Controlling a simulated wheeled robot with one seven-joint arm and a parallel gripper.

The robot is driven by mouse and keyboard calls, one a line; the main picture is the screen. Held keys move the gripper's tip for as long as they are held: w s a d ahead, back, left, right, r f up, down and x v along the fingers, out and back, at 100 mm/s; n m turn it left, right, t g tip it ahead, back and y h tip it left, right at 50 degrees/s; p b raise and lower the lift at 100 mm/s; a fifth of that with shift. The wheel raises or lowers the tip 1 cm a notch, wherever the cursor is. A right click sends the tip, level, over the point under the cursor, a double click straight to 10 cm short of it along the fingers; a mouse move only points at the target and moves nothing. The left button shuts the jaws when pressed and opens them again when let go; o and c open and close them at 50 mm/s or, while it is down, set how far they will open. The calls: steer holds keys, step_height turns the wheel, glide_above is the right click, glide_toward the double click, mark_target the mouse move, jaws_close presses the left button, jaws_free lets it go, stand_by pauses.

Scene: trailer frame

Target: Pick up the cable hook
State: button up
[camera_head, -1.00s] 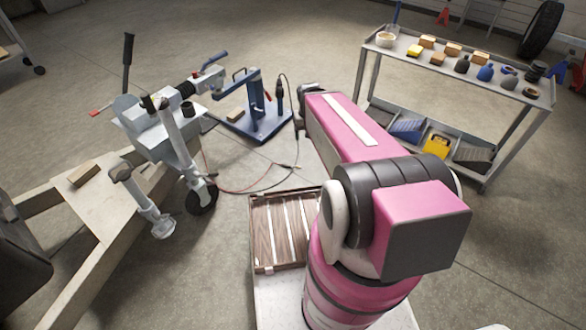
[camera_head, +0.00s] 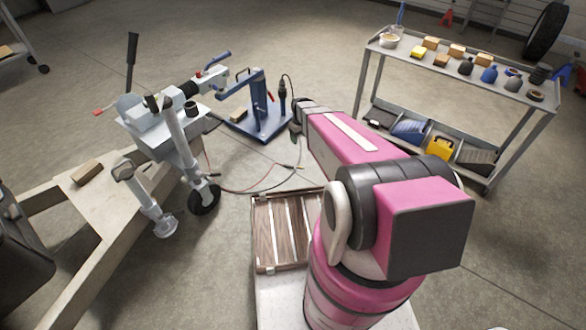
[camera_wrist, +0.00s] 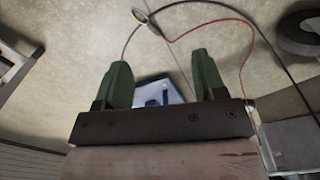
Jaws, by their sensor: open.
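My gripper (camera_wrist: 163,75) shows in the wrist view with its two green fingers apart and nothing held between them. I cannot pick out the cable hook with certainty. A thin black cable (camera_wrist: 205,4) and a red cable (camera_wrist: 212,24) curve above the fingers in the wrist view, clear of them. In the head view the red cable (camera_head: 245,191) and small fittings (camera_head: 290,167) lie on the floor between the trailer and my arm. A blue stand (camera_head: 257,105) stands behind them.
The trailer frame (camera_head: 87,245) with its jockey wheel (camera_head: 204,198) is at left. A metal shelf cart (camera_head: 376,47) with bottles and blocks stands at right. Floor between stand and cart is mostly open.

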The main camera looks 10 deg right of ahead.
steer(key=w+f+n, duration=0.4)
steer(key=w+f, duration=0.7)
steer(key=f, duration=0.5)
steer(key=n, duration=0.3)
glide_above(295, 167)
steer(key=a, duration=0.1)
step_height(295, 167, down, 11)
steer(key=shift+a+f, duration=0.15)
steer(key=shift+f, duration=5.25)
jaws_close()
